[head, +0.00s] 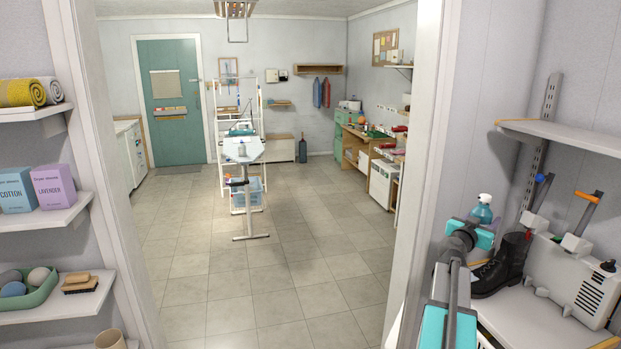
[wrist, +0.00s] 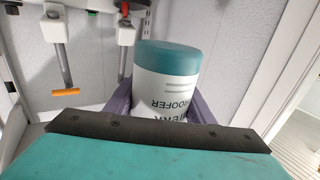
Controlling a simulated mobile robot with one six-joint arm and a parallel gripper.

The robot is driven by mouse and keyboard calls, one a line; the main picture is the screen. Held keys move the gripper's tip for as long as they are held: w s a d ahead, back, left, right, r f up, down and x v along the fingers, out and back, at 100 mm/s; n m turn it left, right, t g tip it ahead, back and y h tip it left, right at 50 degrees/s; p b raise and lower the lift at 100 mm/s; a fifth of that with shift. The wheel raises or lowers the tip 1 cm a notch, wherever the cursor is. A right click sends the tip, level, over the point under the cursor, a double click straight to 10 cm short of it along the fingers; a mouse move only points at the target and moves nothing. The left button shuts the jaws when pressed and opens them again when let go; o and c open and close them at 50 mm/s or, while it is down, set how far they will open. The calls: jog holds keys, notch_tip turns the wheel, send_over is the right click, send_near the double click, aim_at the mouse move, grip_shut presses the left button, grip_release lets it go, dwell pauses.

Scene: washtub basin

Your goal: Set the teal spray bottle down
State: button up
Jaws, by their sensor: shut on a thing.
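The teal spray bottle (head: 482,210) shows its teal upper part and pale top in the head view, above and behind my wrist and left of the tool rail. In the wrist view a white, labelled body with a teal end (wrist: 167,60) sits between the two grey-purple fingers; its lettering is upside down. My gripper (wrist: 170,105) is shut on it. My teal wrist housing hides its lower part in the head view. I see no surface touching the bottle, and cannot tell its height above the shelf.
A black boot (head: 503,262) and a pale ribbed appliance (head: 572,278) stand close by on the right shelf (head: 512,318). Clips (head: 577,243) with coloured handles are just above. An upper shelf (head: 570,133) overhangs. A white door post (head: 417,150) is left of my arm.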

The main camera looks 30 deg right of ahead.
jog(key=w+a+f+n+t+y, duration=0.3)
jog(key=w+a+n+t+y, duration=0.1)
jog(key=w+a, duration=0.45)
jog(key=w+a+f+n+t+y+b, duration=0.1)
jog(key=w+a+f+n+t+y, duration=0.25)
jog(key=w+a, duration=0.55)
jog(key=w+a+f+n+t+y, duration=0.45)
jog(key=w+a, duration=0.25)
jog(key=a, duration=0.4)
jog(key=w+a+f+n+y, duration=0.1)
jog(key=a+f+n+y, duration=0.3)
jog(key=a, duration=0.6)
jog(key=w+a+n+y+b, duration=0.15)
jog(key=a+y, duration=0.35)
jog(key=a, duration=0.5)
jog(key=a+f+n+y, duration=0.25)
jog(key=a+y, duration=0.25)
jog(key=a, duration=0.6)
jog(key=s+a+f+n+g+y, duration=0.1)
jog(key=s+a+n+g+y, duration=0.2)
jog(key=a, duration=0.4)
jog(key=s+a+f+n+g+y, duration=0.1)
jog(key=s+a+n+g+y, duration=0.2)
jog(key=a, duration=0.5)
jog(key=shift+s+a+f, duration=0.25)
jog(key=shift+s, duration=0.5)
